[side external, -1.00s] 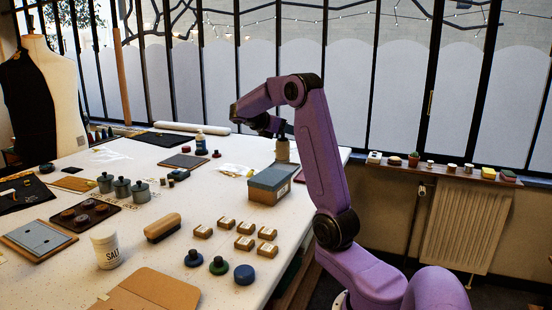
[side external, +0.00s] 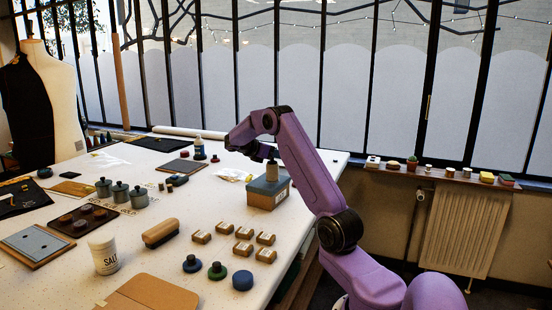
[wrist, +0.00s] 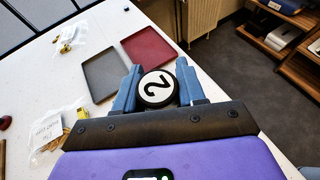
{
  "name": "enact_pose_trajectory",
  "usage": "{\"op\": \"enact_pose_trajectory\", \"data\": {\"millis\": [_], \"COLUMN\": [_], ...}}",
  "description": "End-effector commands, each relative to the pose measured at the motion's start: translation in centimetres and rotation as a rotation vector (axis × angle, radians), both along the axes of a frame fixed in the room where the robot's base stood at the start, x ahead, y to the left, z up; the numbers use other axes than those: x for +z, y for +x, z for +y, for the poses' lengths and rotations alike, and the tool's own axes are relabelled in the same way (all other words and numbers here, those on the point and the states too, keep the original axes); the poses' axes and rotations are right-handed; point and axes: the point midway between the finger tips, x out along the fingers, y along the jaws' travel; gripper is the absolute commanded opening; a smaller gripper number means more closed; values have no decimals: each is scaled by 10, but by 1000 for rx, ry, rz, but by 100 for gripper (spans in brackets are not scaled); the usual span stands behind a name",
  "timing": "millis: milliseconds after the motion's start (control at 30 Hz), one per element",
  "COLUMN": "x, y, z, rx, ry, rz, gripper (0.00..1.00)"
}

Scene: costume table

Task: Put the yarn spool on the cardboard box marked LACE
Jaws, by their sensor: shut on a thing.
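The cardboard box (side external: 262,201) has a blue-grey top and a pale label on its side, too small to read. It stands near the table's right edge.
Several small labelled boxes (side external: 244,232) and round dark pieces (side external: 217,270) lie in front of the cardboard box. A clear bag (side external: 234,175) lies to its left. The wrist view shows a grey flat square (wrist: 102,75) and a dark red one (wrist: 148,48).

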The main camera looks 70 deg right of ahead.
Motion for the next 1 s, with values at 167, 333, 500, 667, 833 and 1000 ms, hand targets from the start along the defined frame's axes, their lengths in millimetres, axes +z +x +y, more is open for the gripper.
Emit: {"op": "enact_pose_trajectory", "data": {"millis": [167,333,500,667,833,1000], "x": [-14,-13,-17,-17,-17,-12], "y": [0,0,0,0,0,2], "z": [0,0,0,0,0,3], "rx": [0,0,1,0,0,1], "ry": [-2,-2,-1,0,0,-1], "rz": [-2,-2,-1,0,-1,-2], "gripper": [0,0,0,65,65,65]}}
